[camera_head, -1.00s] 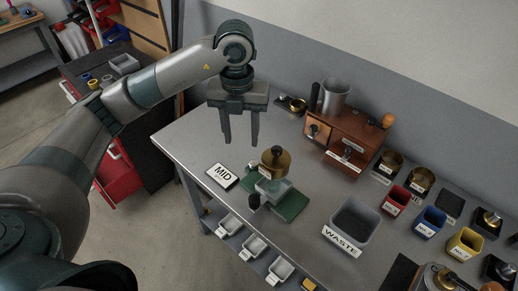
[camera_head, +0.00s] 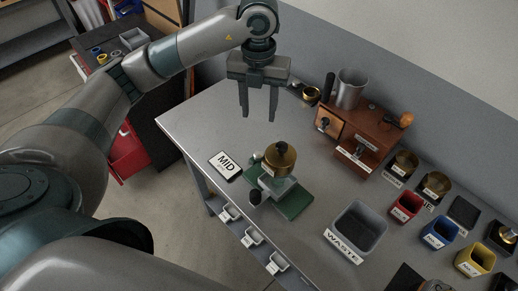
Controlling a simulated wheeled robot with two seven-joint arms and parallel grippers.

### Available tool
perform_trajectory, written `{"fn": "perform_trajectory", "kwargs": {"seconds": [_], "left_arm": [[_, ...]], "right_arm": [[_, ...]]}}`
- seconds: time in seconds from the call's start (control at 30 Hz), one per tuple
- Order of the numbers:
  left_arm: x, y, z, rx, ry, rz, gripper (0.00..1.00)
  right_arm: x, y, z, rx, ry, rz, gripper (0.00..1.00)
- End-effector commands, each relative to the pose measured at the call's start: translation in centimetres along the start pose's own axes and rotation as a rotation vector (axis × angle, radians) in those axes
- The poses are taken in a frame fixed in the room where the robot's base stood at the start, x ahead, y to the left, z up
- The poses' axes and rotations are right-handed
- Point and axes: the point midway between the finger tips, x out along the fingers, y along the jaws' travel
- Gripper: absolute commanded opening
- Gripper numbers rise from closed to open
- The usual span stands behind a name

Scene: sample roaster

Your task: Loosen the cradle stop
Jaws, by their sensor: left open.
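A small device stands on a green base (camera_head: 297,204) near the middle of the bench. It has a brass drum (camera_head: 281,160) with a dark knob (camera_head: 282,147) on top, and a grey block below. A black knob (camera_head: 255,197) sits at its front left, and a small pale-green piece shows by the drum's left side. I cannot tell for sure which part is the cradle stop. My left gripper (camera_head: 258,117) points down, open and empty, above the bench behind and left of the device, apart from it. My right gripper is not in view.
A MID sign (camera_head: 226,165) lies left of the device. A WASTE bin (camera_head: 359,229) stands to its right, with red (camera_head: 406,208), blue (camera_head: 440,233) and yellow (camera_head: 474,259) cups beyond. A wooden box (camera_head: 362,138) and metal cup (camera_head: 351,88) stand behind. The back-left bench is clear.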

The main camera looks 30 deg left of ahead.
Motion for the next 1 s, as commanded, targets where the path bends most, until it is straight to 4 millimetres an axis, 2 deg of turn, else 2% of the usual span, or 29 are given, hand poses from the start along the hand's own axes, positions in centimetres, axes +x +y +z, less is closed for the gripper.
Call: {"fn": "perform_trajectory", "kwargs": {"seconds": [0.17, 0.37, 1.0], "left_arm": [[1.1, 0.0, -0.1, 0.001, 0.003, 0.000, 0.43], [3.3, 0.0, -0.1, 0.000, 0.005, 0.001, 0.43], [14.4, 0.1, -0.1, 0.000, 0.003, 0.002, 0.43]], "right_arm": [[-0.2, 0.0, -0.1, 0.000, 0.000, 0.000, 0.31], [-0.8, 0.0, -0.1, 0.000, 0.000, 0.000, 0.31], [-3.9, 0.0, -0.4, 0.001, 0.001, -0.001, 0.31]]}}
